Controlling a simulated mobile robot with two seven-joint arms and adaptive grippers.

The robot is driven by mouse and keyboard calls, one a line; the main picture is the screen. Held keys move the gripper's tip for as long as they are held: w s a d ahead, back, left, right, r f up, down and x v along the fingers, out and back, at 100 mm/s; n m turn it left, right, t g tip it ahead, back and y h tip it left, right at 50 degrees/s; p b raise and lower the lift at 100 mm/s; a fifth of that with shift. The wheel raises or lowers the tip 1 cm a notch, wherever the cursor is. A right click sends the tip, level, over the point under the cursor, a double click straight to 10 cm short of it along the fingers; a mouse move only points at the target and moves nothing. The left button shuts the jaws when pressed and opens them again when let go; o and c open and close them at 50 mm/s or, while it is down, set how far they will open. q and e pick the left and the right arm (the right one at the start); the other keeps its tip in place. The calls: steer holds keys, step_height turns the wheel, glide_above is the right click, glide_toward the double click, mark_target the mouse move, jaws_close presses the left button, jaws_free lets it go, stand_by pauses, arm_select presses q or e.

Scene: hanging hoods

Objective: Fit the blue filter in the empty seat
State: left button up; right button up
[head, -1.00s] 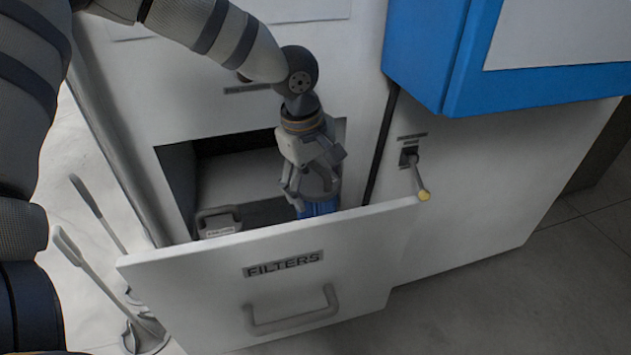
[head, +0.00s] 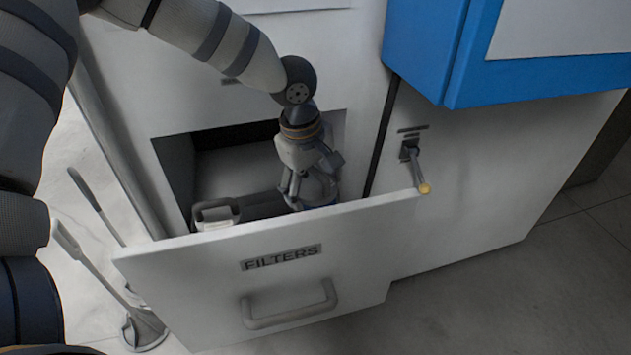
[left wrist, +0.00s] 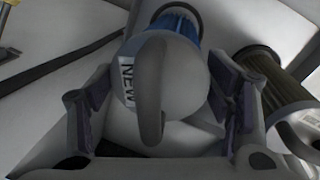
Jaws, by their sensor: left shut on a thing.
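The blue filter (left wrist: 186,27) shows in the left wrist view, with a pale round cap, a grey loop handle and a label reading NEW. My left gripper (left wrist: 162,105) is shut on it, one finger on each side of the cap. In the head view my left gripper (head: 310,188) is down inside the open drawer, behind its front panel. Only a sliver of blue (head: 322,206) shows there below the fingers. The filter's lower end and the empty seat are hidden. My right gripper is not in view.
The drawer front marked FILTERS (head: 275,285) stands open. Another filter, dark and ribbed with a pale cap (left wrist: 300,130), is close on the right in the left wrist view. A yellow-tipped lever (head: 418,170) sticks out right of the drawer. A blue cabinet (head: 440,50) overhangs at upper right.

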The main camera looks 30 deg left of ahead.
arm_select(q)
steer(key=shift+f, duration=1.35)
steer(key=o, duration=1.4)
steer(key=shift+c, duration=0.2)
steer(key=r, duration=0.4)
steer(key=s+r, duration=0.1)
steer(key=r, duration=0.2)
steer(key=s+r, duration=0.1)
steer(key=r, duration=0.3)
steer(key=shift+a+r, duration=0.3)
steer(key=shift+r, duration=0.05)
